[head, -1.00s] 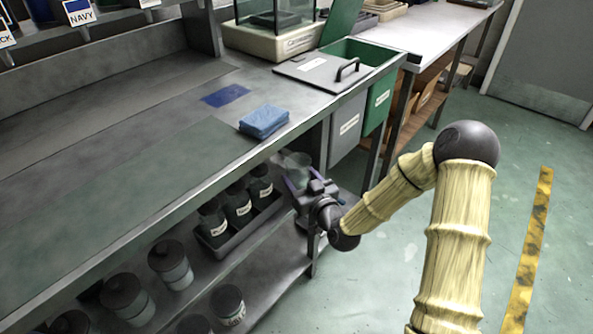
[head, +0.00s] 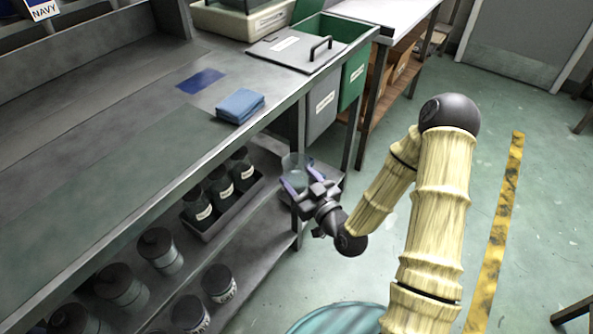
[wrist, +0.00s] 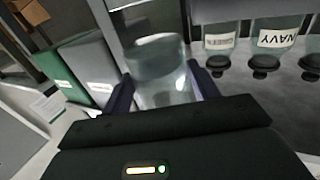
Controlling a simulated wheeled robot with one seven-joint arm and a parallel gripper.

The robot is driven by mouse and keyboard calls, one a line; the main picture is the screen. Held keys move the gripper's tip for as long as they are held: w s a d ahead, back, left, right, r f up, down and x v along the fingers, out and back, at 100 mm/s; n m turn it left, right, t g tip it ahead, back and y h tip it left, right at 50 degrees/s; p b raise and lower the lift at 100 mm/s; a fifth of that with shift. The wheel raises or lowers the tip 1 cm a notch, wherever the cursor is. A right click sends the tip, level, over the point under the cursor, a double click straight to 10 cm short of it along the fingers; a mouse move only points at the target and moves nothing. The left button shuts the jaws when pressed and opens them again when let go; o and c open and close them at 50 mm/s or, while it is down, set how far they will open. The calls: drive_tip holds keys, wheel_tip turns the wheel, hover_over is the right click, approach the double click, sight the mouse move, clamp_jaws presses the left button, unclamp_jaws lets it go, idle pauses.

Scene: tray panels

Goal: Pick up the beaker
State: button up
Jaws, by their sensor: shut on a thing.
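The clear glass beaker (head: 295,168) is at the right end of the lower shelf, beyond my gripper in the head view. My gripper (head: 296,182) is shut on the beaker, with one purple-blue finger on each side of it. In the wrist view the beaker (wrist: 161,75) stands between the two dark fingers of my gripper (wrist: 163,92), its open rim showing. The head view does not show clearly whether its base touches the shelf.
A tray of dark labelled bottles (head: 220,190) is left of the beaker on the lower shelf (head: 262,225). The worktop with a blue cloth (head: 240,105) lies above. Grey (head: 322,108) and green bins are behind. Open floor lies right.

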sight(303, 184)
drive_tip(key=shift+s+d+r+p, duration=0.15)
drive_tip(key=shift+s+r+p, duration=0.1)
drive_tip(key=shift+p, duration=0.45)
drive_tip(key=p, duration=0.1)
drive_tip(key=s+p, duration=0.1)
drive_tip(key=p, duration=0.1)
drive_tip(key=shift+s+d, duration=0.15)
drive_tip(key=shift+d, duration=0.1)
drive_tip(key=shift+p+v, duration=1)
drive_tip(key=shift+v, duration=0.3)
drive_tip(key=shift+f, duration=0.25)
drive_tip(key=w+d+f+m+t+h, duration=0.2)
drive_tip(key=w+d+f+m+h, duration=0.4)
drive_tip(key=w+d+f+h, duration=0.3)
drive_tip(key=shift+w+d+f, duration=0.15)
drive_tip(key=shift+w+f, duration=0.7)
drive_tip(key=shift+w, duration=0.35)
